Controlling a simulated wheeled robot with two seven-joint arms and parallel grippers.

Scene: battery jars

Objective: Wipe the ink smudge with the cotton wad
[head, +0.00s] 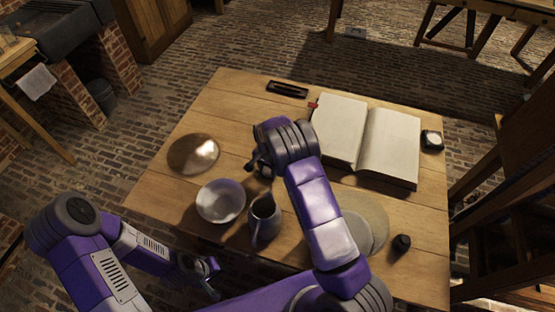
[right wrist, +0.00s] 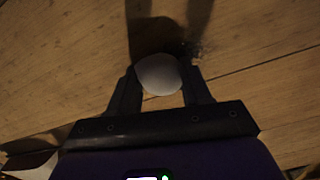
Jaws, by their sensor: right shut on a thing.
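The cotton wad (right wrist: 159,74) is a pale round lump, held between the two fingers of my right gripper (right wrist: 155,88) in the right wrist view. In the head view my right gripper (head: 262,165) is low over the wooden table, left of the open book, and its own arm hides the wad. A dark, speckled patch, seemingly the ink smudge (right wrist: 193,50), shows on the wood just beyond the right finger in the right wrist view. My left gripper (head: 200,272) is off the table's near left edge, with its finger gap unclear.
A bowl (head: 214,210) and a jug (head: 264,222) stand close in front of my right gripper. A shiny round dome or disc (head: 193,154) lies to the left. The open book (head: 392,145) fills the far right, with plates (head: 372,212) nearer.

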